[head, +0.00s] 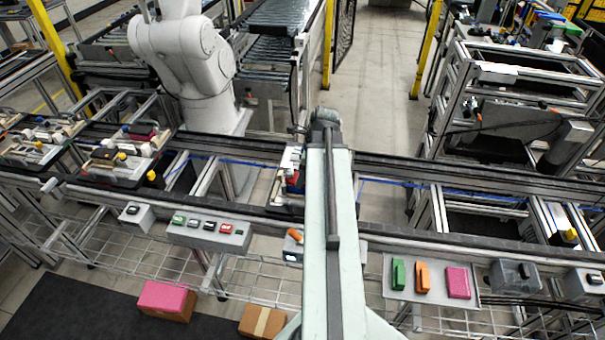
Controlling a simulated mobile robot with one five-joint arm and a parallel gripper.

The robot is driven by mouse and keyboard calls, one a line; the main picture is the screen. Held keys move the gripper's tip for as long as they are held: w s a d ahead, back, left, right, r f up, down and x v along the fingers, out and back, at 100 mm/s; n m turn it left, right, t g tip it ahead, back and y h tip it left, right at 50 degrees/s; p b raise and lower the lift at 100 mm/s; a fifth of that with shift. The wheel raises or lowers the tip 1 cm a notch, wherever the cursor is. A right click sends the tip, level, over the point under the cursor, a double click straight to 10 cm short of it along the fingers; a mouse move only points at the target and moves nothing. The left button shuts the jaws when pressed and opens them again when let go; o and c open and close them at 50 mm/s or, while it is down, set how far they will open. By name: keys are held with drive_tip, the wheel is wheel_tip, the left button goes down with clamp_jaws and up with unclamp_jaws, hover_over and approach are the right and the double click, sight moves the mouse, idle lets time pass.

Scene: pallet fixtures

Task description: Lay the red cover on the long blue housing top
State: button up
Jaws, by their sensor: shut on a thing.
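My arm (331,220) reaches from the bottom edge up across the conveyor and ends in a dark joint. My gripper is hidden behind the arm, so its fingers and what they hold do not show. Just left of the arm, a pallet fixture on the conveyor is partly covered. A small red patch (292,176) and a blue part (296,187) show there, close together. They may be the red cover and the blue housing, but they are too small and too covered to tell whether they touch.
Several fixture pallets (100,172) stand on the conveyor at the left. A grey tray (405,292) with green, orange and pink blocks is right of my arm. A grey button panel (238,236) is on the left. A white robot arm (180,50) stands behind the conveyor.

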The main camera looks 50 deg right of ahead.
drive_tip(key=shift+f, duration=0.25)
drive_tip(key=o, duration=1.4)
drive_tip(key=shift+o, duration=0.2)
drive_tip(key=shift+r, duration=0.1)
drive_tip(key=p+v, duration=0.7)
drive_tip(key=shift+r, duration=0.45)
drive_tip(key=shift+f, duration=0.1)
